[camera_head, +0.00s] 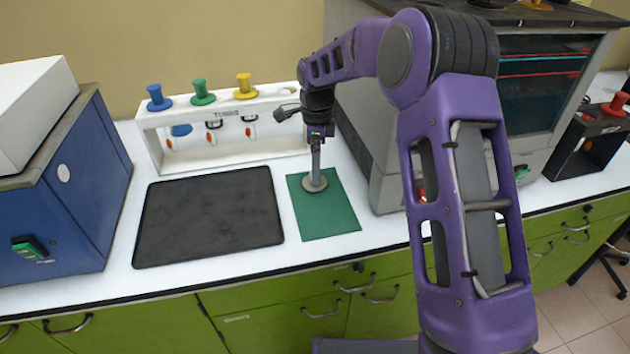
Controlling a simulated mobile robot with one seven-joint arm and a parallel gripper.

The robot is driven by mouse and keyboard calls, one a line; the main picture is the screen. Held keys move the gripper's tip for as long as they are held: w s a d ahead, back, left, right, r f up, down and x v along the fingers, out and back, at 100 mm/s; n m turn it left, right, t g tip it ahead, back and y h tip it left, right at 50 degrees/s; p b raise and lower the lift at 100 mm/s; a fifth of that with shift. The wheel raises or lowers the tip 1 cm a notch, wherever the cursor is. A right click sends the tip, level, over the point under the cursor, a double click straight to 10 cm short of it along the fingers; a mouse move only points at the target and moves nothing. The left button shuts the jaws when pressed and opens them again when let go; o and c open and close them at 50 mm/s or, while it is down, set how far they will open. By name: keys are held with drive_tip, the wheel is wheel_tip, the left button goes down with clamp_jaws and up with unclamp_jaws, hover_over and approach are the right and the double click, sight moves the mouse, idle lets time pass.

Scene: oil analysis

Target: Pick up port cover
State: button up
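A grey piece that looks like the port cover, with a round flat disc (314,185) and an upright stem (316,160), stands on the green mat (328,220). The disc appears to rest on the mat's upper part. My gripper (317,135) points down directly above it, at the top of the stem. The fingers are dark and small here, so I cannot tell whether they are closed on the stem or only around it.
A black tray (208,220) lies left of the mat. A white rack (225,135) with blue, green and yellow knobs stands behind. A blue machine (60,190) is at left and a large grey machine (385,170) close at right. The white counter (240,268) is clear in front.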

drive_tip(key=f, duration=0.4)
drive_tip(key=shift+w+a+f, duration=0.1)
drive_tip(key=shift+a+f, duration=0.1)
drive_tip(key=c, duration=1.2)
drive_tip(key=shift+r, duration=0.15)
